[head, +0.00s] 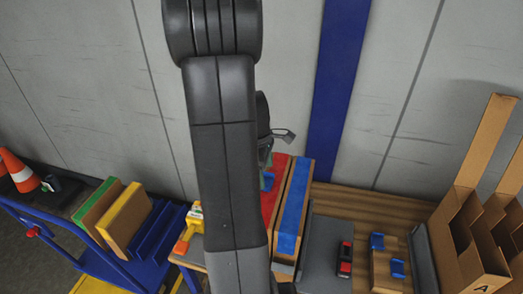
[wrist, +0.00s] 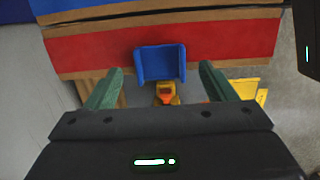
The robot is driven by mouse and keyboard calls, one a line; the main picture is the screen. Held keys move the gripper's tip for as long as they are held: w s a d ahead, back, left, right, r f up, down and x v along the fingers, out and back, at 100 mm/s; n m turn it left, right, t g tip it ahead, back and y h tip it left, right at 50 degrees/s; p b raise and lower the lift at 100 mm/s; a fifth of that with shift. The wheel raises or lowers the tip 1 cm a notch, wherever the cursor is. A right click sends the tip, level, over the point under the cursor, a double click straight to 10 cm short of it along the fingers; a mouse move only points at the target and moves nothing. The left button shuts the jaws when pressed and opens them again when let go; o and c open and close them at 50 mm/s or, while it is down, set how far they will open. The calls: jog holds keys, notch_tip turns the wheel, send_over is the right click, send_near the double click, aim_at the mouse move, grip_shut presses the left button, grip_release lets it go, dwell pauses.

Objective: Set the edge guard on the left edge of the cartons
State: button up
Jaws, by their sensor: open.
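Two brown cartons stand side by side, one with a red band (head: 282,168) and one with a blue band (head: 293,205). The red-banded carton also fills the upper wrist view (wrist: 80,47). A blue edge guard (wrist: 160,63) sits over the near edge of the red band in the wrist view. My arm hides part of the cartons' left side in the head view.
More blue pieces (head: 397,268) sit on a wooden block at right. A red and black item (head: 345,258) lies on a grey surface (head: 325,240). A cardboard organizer (head: 484,262) stands far right. A blue cart (head: 75,235) with boards is at left. A wall stands behind.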

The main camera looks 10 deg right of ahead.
notch_tip(320, 180, up, 12)
jog(key=a+b, duration=0.1)
jog(key=shift+w+a, duration=0.3)
jog(key=shift+w, duration=0.05)
